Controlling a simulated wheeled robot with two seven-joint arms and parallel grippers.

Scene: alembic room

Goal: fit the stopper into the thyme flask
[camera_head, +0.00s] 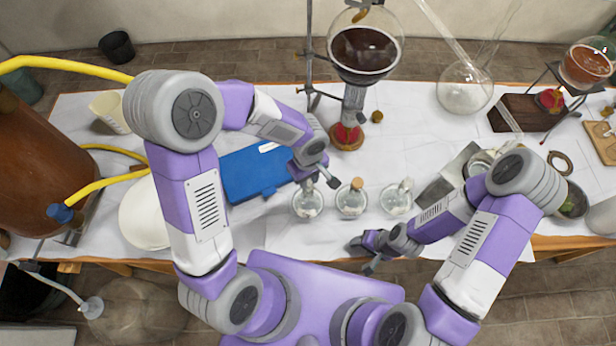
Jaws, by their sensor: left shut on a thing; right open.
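Three small round glass flasks with pale contents stand in a row near the table's front edge: a left one (307,204), a middle one (351,202) and a right one (396,203). A brown cork stopper (357,183) shows at the mouth of the middle flask. A clear piece, perhaps a glass stopper, shows at the right flask's mouth. No label is readable, so I cannot tell which is the thyme flask. My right gripper (361,256) is open and empty at the table's front edge.
A blue case (252,172) lies left of the flasks. Behind them stands a burner (346,137) under a large round flask (364,50) of dark liquid. A grey box (448,175) and bowls stand at right, near my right arm. White paper between the flasks and burner is clear.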

